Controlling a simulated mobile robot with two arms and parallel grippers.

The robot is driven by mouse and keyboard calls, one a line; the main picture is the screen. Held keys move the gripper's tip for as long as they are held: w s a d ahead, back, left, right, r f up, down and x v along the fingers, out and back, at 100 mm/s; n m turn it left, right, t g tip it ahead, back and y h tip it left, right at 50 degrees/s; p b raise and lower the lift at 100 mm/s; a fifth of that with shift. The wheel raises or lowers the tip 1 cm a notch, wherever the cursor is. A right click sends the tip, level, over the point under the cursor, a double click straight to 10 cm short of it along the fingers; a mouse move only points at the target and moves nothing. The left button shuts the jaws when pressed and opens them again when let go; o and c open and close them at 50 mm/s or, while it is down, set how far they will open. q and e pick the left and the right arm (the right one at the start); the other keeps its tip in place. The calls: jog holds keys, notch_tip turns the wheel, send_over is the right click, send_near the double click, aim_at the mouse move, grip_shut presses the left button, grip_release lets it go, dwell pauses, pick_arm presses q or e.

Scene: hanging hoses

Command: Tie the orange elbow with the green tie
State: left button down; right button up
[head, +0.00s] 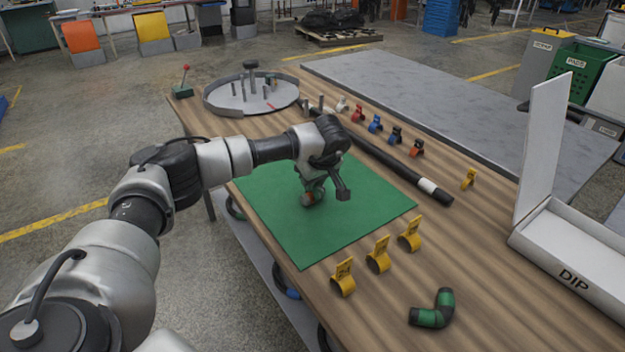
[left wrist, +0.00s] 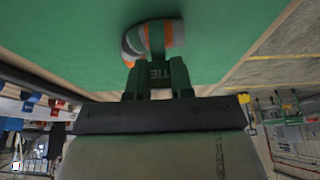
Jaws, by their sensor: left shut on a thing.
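The orange elbow (head: 307,199), with orange and grey bands, lies on the green mat (head: 362,215). It also shows at the top of the left wrist view (left wrist: 166,33). My left gripper (head: 313,184) is over the mat, pointing down, shut on the green tie (left wrist: 160,76), whose tag reads TIE. The tie is right against the elbow in the left wrist view; I cannot tell whether its loop is around it. My gripper hides part of the elbow and most of the tie in the head view. My right gripper is not in view.
Three yellow clips (head: 378,256) and a green-black elbow (head: 433,310) stand near the front. A black rod (head: 385,164) lies behind the mat, with coloured clips beyond. A round tray (head: 225,96) is at the back left, a white DIP box (head: 570,268) at the right.

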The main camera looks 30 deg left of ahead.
pick_arm(q)
jog(key=shift+f+b, duration=0.45)
jog(key=shift+f, duration=0.4)
dwell(0.3)
jog(key=shift+s+d+f, duration=0.1)
jog(key=shift+s+f, duration=0.1)
jog(key=shift+f, duration=0.25)
jog(key=c, duration=0.9)
grip_release()
jog(key=shift+w, duration=0.1)
jog(key=shift+d+r, duration=0.1)
jog(key=shift+r, duration=0.3)
jog(key=v, duration=1)
jog(key=shift+d+r, duration=0.3)
jog(key=shift+r, duration=0.05)
